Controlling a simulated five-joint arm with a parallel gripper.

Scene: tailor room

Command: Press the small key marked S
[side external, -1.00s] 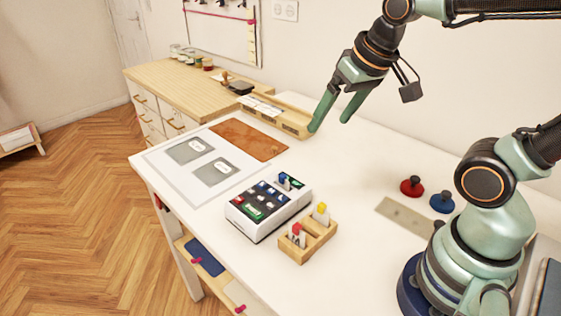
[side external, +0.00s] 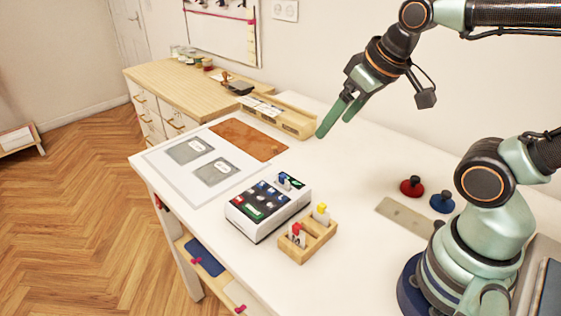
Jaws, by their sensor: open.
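A small white box with a dark top panel (side external: 267,207) stands on the white table. Its panel bears several small blue, red and pale keys and a small display; the letters on the keys are too small to read, so I cannot tell which is S. A blue and white piece (side external: 284,181) stands at the panel's far edge. My gripper (side external: 333,127) is open and empty, with green fingers pointing down and left. It hangs above the table, up and to the right of the box, touching nothing.
A wooden holder (side external: 308,250) with red- and yellow-topped pieces stands right beside the box. A red knob (side external: 412,186) and a blue knob (side external: 442,203) are at the right. A brown mat (side external: 248,140), grey pads and a wooden tray (side external: 283,120) lie beyond. The table between gripper and box is clear.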

